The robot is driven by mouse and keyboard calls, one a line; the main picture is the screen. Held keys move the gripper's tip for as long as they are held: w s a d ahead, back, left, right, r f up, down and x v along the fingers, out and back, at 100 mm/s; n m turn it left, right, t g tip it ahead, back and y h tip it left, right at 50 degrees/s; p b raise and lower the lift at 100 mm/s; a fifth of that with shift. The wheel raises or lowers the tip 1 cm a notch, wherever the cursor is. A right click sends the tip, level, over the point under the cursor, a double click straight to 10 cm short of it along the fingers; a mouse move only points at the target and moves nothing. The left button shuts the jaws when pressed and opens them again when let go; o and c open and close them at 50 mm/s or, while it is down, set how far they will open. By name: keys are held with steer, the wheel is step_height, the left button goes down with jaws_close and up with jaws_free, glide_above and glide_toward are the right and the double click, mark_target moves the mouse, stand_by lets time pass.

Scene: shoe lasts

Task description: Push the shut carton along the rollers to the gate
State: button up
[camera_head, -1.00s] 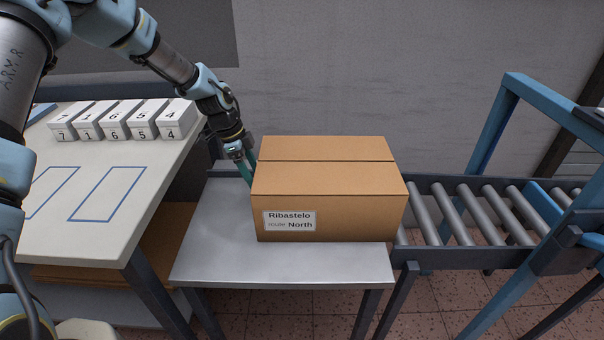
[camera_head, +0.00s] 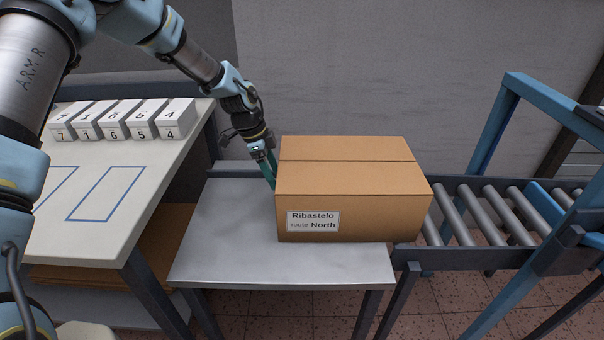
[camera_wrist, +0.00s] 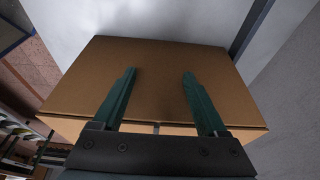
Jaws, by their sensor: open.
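The shut brown carton (camera_head: 350,190), labelled Ribastelo, route North, stands upright on the metal table (camera_head: 225,245). Its right end reaches over the start of the rollers (camera_head: 455,215). My gripper (camera_head: 270,170) is at the carton's left side, fingers pointing down against or very near it; exact contact is hard to tell. In the wrist view, the two green fingers (camera_wrist: 158,75) are apart with nothing held between them, and the carton (camera_wrist: 160,60) lies beyond them. The blue gate frame (camera_head: 490,130) stands over the rollers at the right, with a blue bar (camera_head: 548,205) by the rollers.
A white table (camera_head: 100,235) at the left bears several numbered white boxes (camera_head: 115,120) and blue outlined rectangles. A grey wall (camera_head: 400,80) stands behind. The rollers between the carton and the blue bar are clear.

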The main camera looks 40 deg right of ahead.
mark_target(303, 172)
steer(key=shift+s+d+b, duration=0.6)
steer(key=shift+s+d, duration=2.15)
steer(key=shift+d, duration=0.25)
